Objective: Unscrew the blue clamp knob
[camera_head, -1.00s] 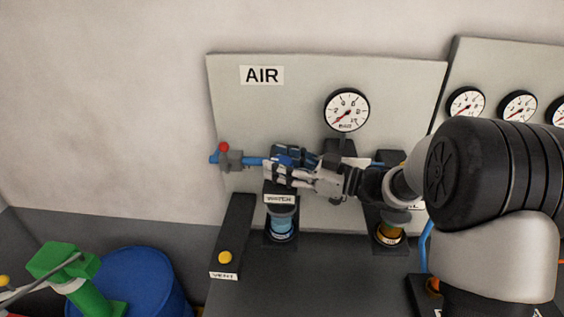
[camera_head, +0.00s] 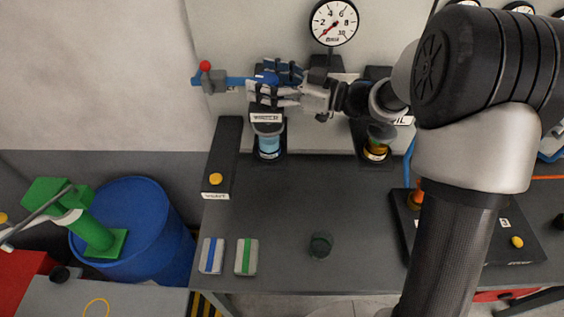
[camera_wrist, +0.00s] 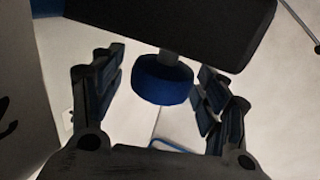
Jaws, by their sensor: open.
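A round blue knob (camera_wrist: 162,82) hangs on a short grey stem below a dark block (camera_wrist: 185,25) in the wrist view. My gripper (camera_wrist: 160,64) is open, with one finger on each side of the knob. Gaps show between the knob and both fingers. In the head view my gripper (camera_head: 272,90) reaches left across the blue air line, just above the bowl with light-blue liquid (camera_head: 268,146). I cannot tell the knob apart there, as the fingers and blue parts overlap.
A blue pipe with a red-knobbed valve (camera_head: 206,78) lies left of my gripper. A gauge (camera_head: 334,22) is above, an amber bowl (camera_head: 376,148) to the right. A dark vent post with yellow button (camera_head: 215,179) stands front left. The bench (camera_head: 300,205) holds two pads and a dark cup (camera_head: 321,244).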

